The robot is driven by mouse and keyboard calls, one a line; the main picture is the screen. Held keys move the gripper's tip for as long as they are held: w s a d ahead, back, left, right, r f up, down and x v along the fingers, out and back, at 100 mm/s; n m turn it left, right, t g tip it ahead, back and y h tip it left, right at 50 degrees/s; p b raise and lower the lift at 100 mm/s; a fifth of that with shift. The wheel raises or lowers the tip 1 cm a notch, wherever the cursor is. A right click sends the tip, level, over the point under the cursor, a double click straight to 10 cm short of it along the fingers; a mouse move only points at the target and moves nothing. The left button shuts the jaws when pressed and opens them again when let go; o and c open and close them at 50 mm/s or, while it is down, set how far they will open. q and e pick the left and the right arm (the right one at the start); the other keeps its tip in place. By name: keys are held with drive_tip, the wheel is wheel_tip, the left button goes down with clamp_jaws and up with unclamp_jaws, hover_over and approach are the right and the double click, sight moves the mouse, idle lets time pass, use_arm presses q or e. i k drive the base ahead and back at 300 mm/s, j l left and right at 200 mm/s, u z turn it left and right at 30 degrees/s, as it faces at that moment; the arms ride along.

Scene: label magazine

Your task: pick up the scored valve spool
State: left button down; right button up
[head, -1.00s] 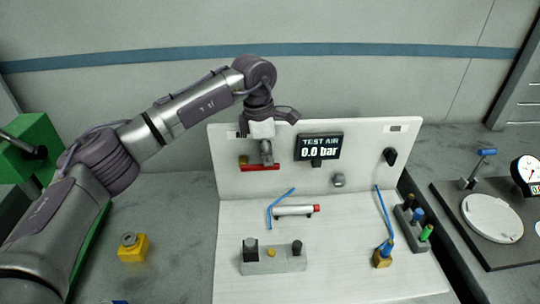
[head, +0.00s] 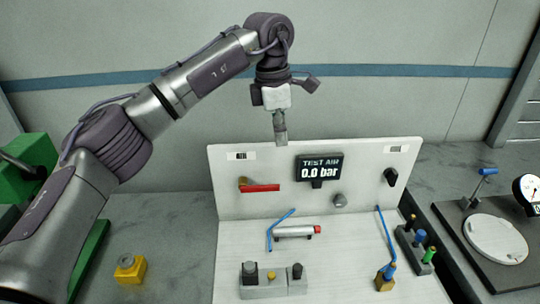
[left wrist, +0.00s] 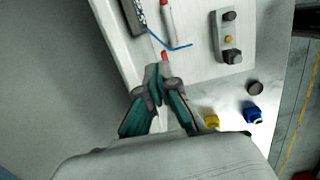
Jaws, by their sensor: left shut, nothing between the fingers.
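No part can be singled out as the scored valve spool; scoring is too small to see. A grey block (head: 262,292) with dark round-topped parts stands on the white board, and it also shows in the left wrist view (left wrist: 220,30). A silver cylinder with a red end (head: 294,232) lies behind it. My left gripper (head: 281,140) is shut and empty, pointing down above the upright panel, clear of the red lever (head: 262,188). Its closed fingertips also show in the left wrist view (left wrist: 157,70). My right gripper is not in view.
The upright panel (head: 225,205) carries a display (head: 320,168) reading 0.0 bar and a black knob (head: 391,177). A rack of coloured tools (head: 415,245) stands at the right. A yellow box (head: 130,269) sits left of the board. A gauge stand (head: 490,240) is far right.

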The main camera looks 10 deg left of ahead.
sight(297, 270)
drive_tip(key=k, duration=2)
